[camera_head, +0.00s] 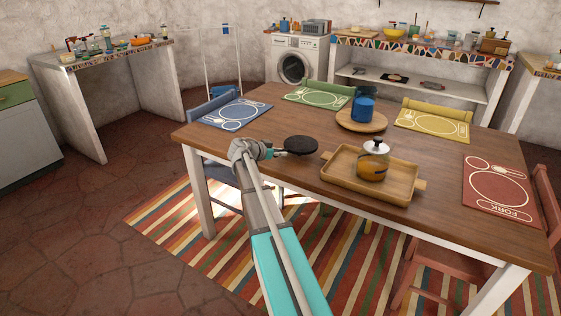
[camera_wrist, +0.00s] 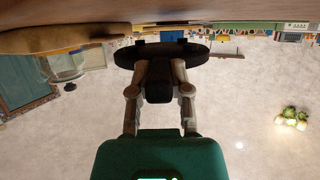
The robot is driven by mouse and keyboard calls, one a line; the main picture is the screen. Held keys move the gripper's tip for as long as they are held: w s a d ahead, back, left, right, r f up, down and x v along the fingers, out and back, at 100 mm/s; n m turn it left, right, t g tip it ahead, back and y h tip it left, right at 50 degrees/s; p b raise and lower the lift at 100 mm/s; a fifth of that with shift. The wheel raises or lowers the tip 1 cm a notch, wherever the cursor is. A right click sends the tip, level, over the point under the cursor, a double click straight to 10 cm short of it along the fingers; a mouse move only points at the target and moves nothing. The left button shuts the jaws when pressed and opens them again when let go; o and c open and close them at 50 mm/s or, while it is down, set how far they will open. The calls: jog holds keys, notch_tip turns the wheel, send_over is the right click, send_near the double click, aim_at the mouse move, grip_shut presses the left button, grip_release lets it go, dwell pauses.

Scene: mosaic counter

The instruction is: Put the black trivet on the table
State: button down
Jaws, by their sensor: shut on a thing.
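The black trivet (camera_head: 301,145) is a dark round disc with a short handle. My gripper (camera_head: 272,151) is shut on its handle, at the near edge of the wooden table (camera_head: 300,116). The trivet is over the tabletop or on it; I cannot tell whether it touches. The wrist view is upside down. In it my gripper (camera_wrist: 160,62) grips the black trivet (camera_wrist: 198,54), seen edge-on close to the brown table surface (camera_wrist: 240,17).
Right of the trivet, a wooden tray (camera_head: 400,187) holds a glass pot (camera_head: 373,163) of orange liquid. Behind stands a round board (camera_head: 347,121) with a blue canister (camera_head: 363,107). Blue (camera_head: 236,114), green, yellow and red placemats lie around the edges. Bare wood surrounds the trivet.

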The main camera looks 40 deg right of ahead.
aim_at(280, 164)
jog(key=shift+w+f+b, duration=0.15)
jog(key=shift+f+b, duration=1.3)
jog(key=shift+f, duration=0.2)
jog(key=c, duration=0.6)
grip_release()
jog(key=shift+o, duration=0.2)
jog(key=shift+a+r+p, duration=0.25)
jog(key=shift+a+p, duration=0.05)
jog(key=shift+a, duration=0.2)
jog(key=p+v, duration=0.4)
jog(key=v, duration=0.7)
